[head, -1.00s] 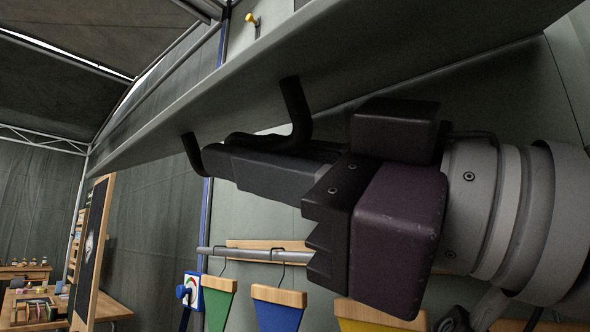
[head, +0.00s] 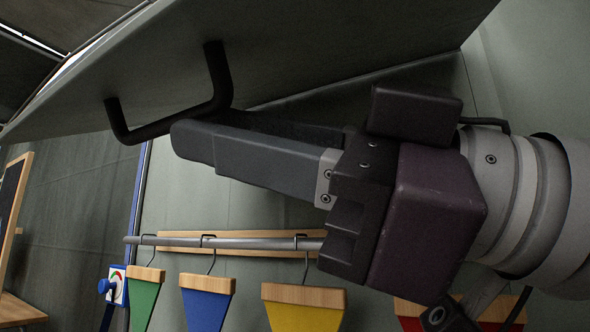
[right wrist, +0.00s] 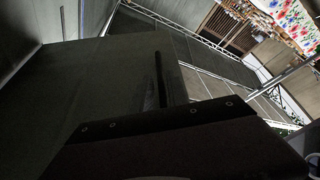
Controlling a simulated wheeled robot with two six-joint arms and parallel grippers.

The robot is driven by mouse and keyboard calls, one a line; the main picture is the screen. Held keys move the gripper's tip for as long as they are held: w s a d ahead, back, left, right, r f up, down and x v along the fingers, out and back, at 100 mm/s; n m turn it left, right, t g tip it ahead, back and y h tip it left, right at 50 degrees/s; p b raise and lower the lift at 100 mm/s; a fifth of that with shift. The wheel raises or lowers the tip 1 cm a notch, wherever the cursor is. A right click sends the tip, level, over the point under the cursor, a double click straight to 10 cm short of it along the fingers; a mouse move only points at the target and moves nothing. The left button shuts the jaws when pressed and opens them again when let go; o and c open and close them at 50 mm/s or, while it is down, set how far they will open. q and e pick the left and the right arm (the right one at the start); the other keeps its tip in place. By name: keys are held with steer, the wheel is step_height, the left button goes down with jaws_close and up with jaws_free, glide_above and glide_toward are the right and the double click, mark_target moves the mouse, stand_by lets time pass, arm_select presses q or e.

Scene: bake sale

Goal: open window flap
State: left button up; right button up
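The window flap (head: 310,50) is a large grey-green panel slanting across the top of the head view, its underside showing. It stands tilted away from the wall. A black bar handle (head: 217,80) sticks out from it. My right gripper (head: 185,140) is just below and right of the handle, its fingertips close to the bar; whether they touch cannot be told. One finger largely hides the other, so their opening is unclear. In the right wrist view the flap (right wrist: 95,85) fills the left, with a dark bar above the gripper body. My left gripper is not in view.
Below my right gripper a grey rail (head: 225,243) on a wooden board carries hooks with green, blue (head: 205,300) and yellow (head: 303,305) pieces. A blue crank-like fitting (head: 112,288) is at lower left. A dark framed board (head: 10,205) stands at the far left.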

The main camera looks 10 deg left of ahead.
steer(key=shift+b+v, duration=0.6)
steer(key=shift+v, duration=1.4)
